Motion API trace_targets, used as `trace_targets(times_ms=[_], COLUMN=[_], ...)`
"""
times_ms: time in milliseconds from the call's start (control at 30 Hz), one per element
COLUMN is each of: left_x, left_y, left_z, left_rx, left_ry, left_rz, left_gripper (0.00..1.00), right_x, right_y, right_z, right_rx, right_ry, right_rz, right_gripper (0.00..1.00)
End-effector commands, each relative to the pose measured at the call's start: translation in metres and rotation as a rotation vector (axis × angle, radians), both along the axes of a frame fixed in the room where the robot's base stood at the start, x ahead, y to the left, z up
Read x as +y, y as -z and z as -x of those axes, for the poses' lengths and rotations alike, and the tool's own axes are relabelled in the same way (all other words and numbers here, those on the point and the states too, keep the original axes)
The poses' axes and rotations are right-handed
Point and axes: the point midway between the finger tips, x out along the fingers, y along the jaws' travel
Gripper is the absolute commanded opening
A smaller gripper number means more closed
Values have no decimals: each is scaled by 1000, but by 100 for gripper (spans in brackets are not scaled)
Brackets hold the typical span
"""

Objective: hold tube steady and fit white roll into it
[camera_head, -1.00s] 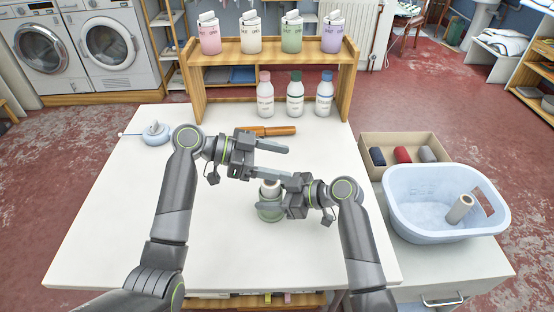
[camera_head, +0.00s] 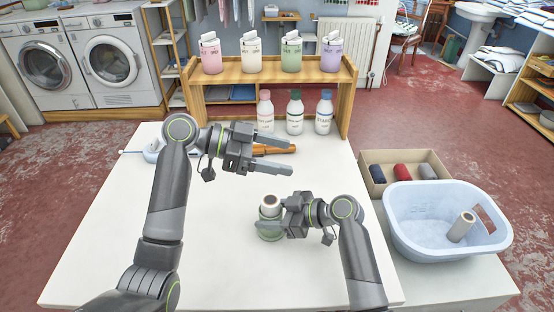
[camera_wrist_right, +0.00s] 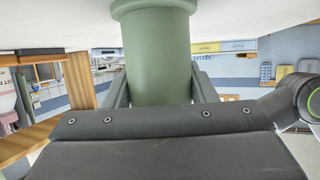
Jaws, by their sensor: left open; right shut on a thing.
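The green tube (camera_head: 269,228) stands upright on the white table, and its green body fills the middle of the right wrist view (camera_wrist_right: 158,55). The white roll (camera_head: 270,206) sits upright at the tube's top, its upper part showing above the rim; how deep it sits is hidden. My right gripper (camera_head: 277,208) is shut on the tube from the right, with a finger on each side in the wrist view. My left gripper (camera_head: 288,157) is open and empty, above and behind the tube, apart from the roll.
A pale blue basin (camera_head: 412,233) with another roll (camera_head: 461,226) stands at right, before an open box (camera_head: 375,188) of coloured rolls. A wooden shelf (camera_head: 235,75) with bottles is at the back. An orange-handled tool (camera_head: 274,149) lies behind my left gripper. The table's left front is clear.

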Motion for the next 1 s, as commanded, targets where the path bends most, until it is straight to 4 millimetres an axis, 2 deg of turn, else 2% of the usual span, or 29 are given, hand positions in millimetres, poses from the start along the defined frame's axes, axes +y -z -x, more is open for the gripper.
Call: trace_targets(times_ms=[233, 267, 400, 467, 767, 867, 1000], left_x=[0, 0, 0, 0, 0, 0, 0], left_y=[0, 0, 1, 1, 1, 1, 1], left_z=[0, 0, 0, 0, 0, 0, 0], left_rx=[0, 0, 0, 0, 0, 0, 0], left_ry=[0, 0, 0, 0, 0, 0, 0], left_rz=[0, 0, 0, 0, 0, 0, 0], left_gripper=[66, 66, 66, 66, 66, 66, 66], right_x=[0, 0, 0, 0, -2, -11, -34], right_y=[0, 0, 0, 0, -1, -4, -13], right_z=[0, 0, 0, 0, 0, 3, 11], right_rx=[0, 0, 0, 0, -1, -3, -4], right_ry=[0, 0, 0, 0, 1, 1, 2], right_rz=[-1, -1, 0, 0, 0, 2, 6], right_gripper=[24, 52, 71, 77, 77, 77, 77])
